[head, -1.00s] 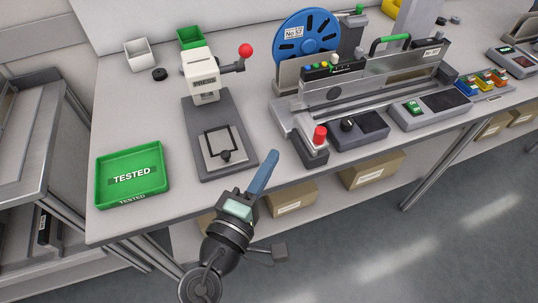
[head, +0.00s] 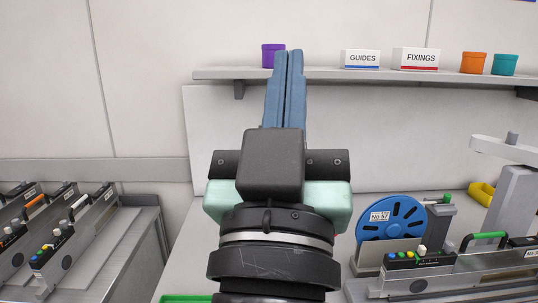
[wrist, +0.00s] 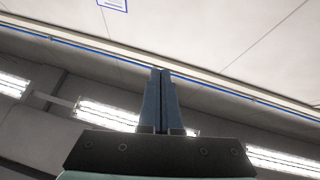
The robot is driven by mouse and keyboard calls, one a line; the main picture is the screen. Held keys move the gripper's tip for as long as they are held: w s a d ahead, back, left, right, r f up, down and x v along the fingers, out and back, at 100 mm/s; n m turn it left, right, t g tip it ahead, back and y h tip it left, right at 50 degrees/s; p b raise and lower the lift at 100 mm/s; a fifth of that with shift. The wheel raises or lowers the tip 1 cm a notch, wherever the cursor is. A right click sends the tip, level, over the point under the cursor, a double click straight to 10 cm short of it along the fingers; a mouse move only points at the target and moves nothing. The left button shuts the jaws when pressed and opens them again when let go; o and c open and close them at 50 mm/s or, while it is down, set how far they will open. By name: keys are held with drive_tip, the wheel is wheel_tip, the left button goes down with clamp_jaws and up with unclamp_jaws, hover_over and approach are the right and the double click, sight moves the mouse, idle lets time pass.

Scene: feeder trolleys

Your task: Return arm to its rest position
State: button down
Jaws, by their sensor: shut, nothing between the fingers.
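My gripper (head: 287,54) stands upright in the middle of the head view, close to the camera, with its two blue fingers pointing up. The fingers are together and nothing is between them. In the wrist view my gripper (wrist: 161,72) also shows shut and empty, against the upper wall and ceiling lights. My gripper touches nothing that I can see. Its wrist hides part of the bench behind it.
A wall shelf (head: 370,75) behind carries a purple cup (head: 273,55), white boxes and more cups. A trolley (head: 130,240) with feeders stands at left. The space around my gripper looks clear.

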drive_tip(key=s+a+r+t+y+p, duration=0.1)
drive_tip(key=s+r+p, duration=0.1)
drive_tip(key=r+p, duration=0.4)
drive_tip(key=s+r+t+y+p, duration=0.1)
drive_tip(key=s+r+p, duration=0.1)
drive_tip(key=r+p, duration=0.4)
wheel_tip(320, 180, up, 5)
drive_tip(key=shift+s+a+r+y, duration=0.2)
drive_tip(key=shift+a+y, duration=0.1)
drive_tip(key=shift+a, duration=0.05)
